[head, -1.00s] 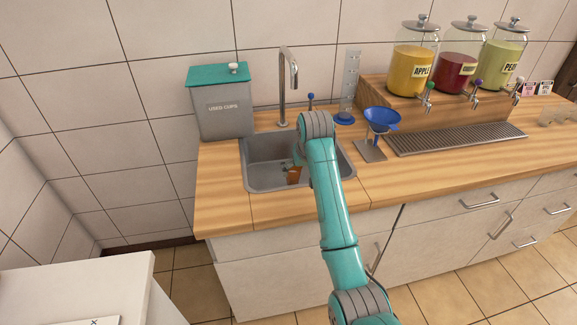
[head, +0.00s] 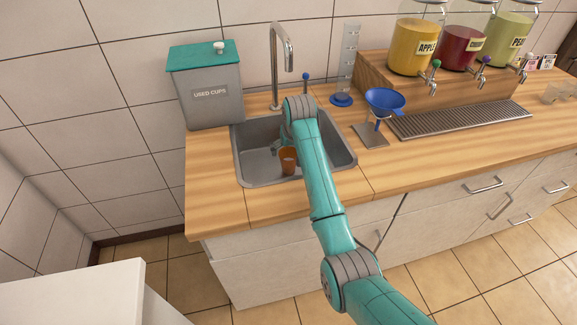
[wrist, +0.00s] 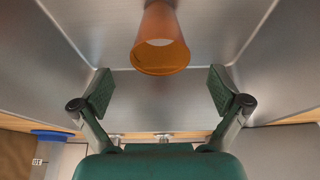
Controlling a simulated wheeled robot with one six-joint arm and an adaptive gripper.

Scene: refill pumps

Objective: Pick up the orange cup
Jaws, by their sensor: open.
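The orange cup (head: 288,160) is in the grey sink (head: 245,172), partly hidden by my arm in the head view. In the wrist view the orange cup (wrist: 160,40) is at the top middle, its rounded end facing the camera. My gripper (wrist: 163,88) is open, with one dark green finger pad on each side and the cup between and beyond them. I see no contact between the pads and the cup. In the head view my gripper (head: 280,146) is low in the sink beside the cup, mostly hidden behind my wrist.
The faucet (head: 283,55) rises behind the sink. The used-cups bin (head: 210,98) stands to its left. A blue funnel on a stand (head: 385,100), a clear measuring cylinder (head: 348,60), a drip grille (head: 465,118) and juice dispensers (head: 415,45) are to the right. The front right counter is clear.

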